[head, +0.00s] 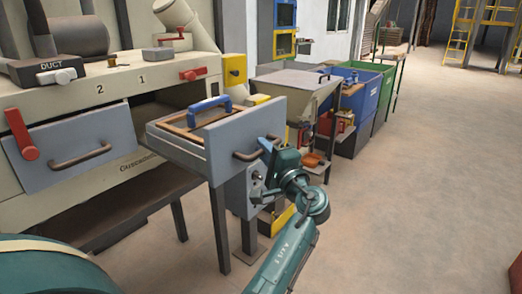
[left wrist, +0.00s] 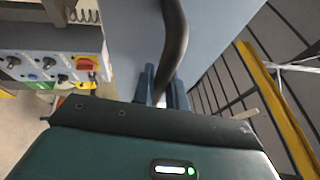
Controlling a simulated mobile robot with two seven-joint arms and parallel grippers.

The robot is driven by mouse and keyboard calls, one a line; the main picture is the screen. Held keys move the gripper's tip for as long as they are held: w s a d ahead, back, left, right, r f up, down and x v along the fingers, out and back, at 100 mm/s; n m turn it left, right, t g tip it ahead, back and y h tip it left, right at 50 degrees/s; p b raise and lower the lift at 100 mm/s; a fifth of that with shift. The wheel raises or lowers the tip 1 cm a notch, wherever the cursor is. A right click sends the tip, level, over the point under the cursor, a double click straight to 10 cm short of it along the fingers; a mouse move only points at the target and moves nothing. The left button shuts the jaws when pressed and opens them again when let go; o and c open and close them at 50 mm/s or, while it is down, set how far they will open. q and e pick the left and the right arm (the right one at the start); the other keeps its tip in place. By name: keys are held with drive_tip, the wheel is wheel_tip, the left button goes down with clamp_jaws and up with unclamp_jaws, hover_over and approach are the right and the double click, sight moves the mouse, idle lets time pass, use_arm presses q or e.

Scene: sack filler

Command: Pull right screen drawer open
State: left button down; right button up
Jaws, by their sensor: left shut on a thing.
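The right screen drawer (head: 203,137) is a grey-fronted drawer standing out from the cream machine, with a wood-framed screen and a blue handle (head: 208,110) on top. Its dark bar handle (head: 243,156) is on the front face and also shows in the left wrist view (left wrist: 174,38). My left gripper (head: 268,149) is at the right end of this bar, and its blue fingers (left wrist: 160,86) are shut around it. The fingertips are partly hidden by the bar and the gripper body. My right gripper is not in view.
The left drawer (head: 70,150) has a red lever (head: 20,132) beside it. A control box (head: 245,190) with knobs hangs below the right drawer. A grey hopper table (head: 300,88) and blue bins (head: 352,112) stand behind.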

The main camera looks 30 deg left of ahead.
use_arm(q)
drive_tip(key=shift+d, duration=0.1)
drive_tip(key=c, duration=1.4)
unclamp_jaws()
